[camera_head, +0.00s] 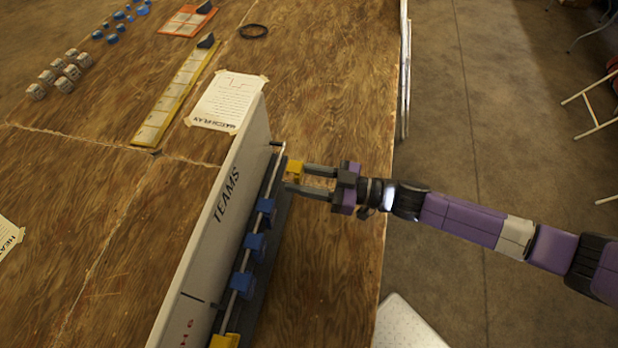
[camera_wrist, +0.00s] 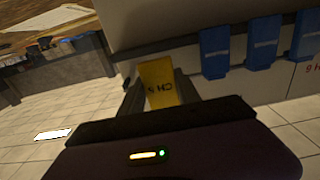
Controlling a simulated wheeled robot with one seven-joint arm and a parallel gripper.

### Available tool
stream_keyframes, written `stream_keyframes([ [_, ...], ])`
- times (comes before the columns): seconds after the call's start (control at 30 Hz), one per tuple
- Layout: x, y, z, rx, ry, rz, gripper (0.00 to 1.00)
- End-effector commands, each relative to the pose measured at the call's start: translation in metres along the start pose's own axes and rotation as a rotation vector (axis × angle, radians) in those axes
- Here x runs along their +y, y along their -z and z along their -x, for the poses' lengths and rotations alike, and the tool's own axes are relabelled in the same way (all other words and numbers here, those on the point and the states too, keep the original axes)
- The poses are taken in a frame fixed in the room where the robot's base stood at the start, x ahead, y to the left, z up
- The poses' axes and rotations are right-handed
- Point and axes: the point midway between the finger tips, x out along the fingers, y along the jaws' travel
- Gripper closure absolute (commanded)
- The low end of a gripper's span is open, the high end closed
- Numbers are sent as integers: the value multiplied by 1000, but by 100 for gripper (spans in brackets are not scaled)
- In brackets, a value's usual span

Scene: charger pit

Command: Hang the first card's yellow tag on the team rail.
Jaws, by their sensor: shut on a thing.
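A yellow tag (camera_head: 294,169) is between the fingers of my gripper (camera_head: 290,178), at the upper end of the team rail (camera_head: 233,293). In the wrist view the yellow tag (camera_wrist: 158,83) shows lettering that reads "CH" and a digit, upside down. My gripper is shut on it. The tag is at or very close to the rail; I cannot tell whether it is hooked on. Several blue tags (camera_head: 254,243) hang on the rail below it, and they also show in the wrist view (camera_wrist: 264,44). Another yellow tag (camera_head: 224,341) is at the rail's lower end.
The white TEAMS board (camera_head: 222,215) stands behind the rail on the wooden table (camera_head: 330,80). A match plan sheet (camera_head: 226,100), a yellow strip (camera_head: 175,95) and white cubes (camera_head: 60,72) lie further off. The table's right edge is near my gripper.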

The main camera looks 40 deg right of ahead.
Motion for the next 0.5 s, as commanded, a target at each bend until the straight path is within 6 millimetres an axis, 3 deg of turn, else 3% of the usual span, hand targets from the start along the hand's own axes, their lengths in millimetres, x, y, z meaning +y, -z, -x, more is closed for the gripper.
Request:
stream_keyframes([
  [0.5, -1, -1, -34, 0, 2, 0, 96],
])
